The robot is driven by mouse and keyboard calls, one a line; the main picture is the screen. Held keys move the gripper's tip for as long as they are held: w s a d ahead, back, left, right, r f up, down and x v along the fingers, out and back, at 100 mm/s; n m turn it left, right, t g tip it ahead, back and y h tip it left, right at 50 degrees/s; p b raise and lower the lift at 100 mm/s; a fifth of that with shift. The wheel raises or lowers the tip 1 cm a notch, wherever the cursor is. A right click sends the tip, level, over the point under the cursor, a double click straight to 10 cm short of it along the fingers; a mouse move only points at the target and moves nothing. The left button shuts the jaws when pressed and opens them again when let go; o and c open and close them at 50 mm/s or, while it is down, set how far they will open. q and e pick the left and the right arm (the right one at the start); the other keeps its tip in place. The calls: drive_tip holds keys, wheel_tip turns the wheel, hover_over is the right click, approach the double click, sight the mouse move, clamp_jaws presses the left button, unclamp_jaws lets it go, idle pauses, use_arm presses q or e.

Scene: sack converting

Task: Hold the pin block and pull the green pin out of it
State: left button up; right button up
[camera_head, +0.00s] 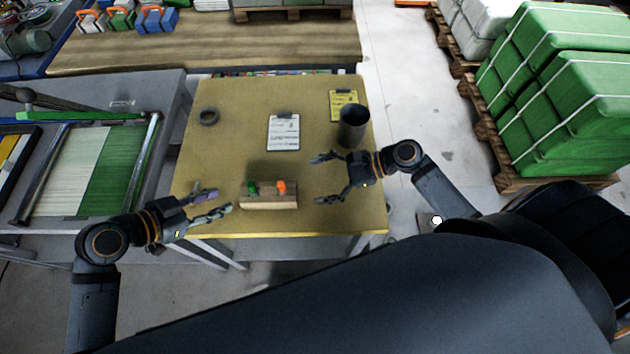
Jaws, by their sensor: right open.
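The pin block (270,201) is a small wooden block lying on the yellow table (226,154) near its front edge. The green pin (252,189) stands at the block's left part, and an orange pin (281,187) stands toward its right. My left gripper (224,200) is open and empty just left of the block, its fingers pointing toward it. My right gripper (328,178) is open and empty to the right of the block, apart from it. Neither gripper visibly touches the block.
A dark cup (353,127) stands at the table's right side, close to my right gripper. A machine with green-and-white sheet (95,170) adjoins on the left. The table's left middle is clear.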

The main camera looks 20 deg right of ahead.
sight(253, 191)
drive_tip(key=shift+s+a+r+m+y, duration=0.1)
drive_tip(key=shift+s+a+m+y, duration=0.1)
drive_tip(key=shift+a+m, duration=0.3)
drive_tip(key=shift+s+a+r+m+y, duration=0.1)
drive_tip(key=shift+s+a+m+y, duration=0.15)
drive_tip(key=shift+m, duration=0.35)
drive_tip(key=x, duration=1)
drive_tip(key=shift+w+a+f, duration=0.15)
drive_tip(key=shift+w+f, duration=0.1)
drive_tip(key=shift+w, duration=0.1)
drive_tip(key=shift+c, duration=0.4)
drive_tip(key=c, duration=1.3)
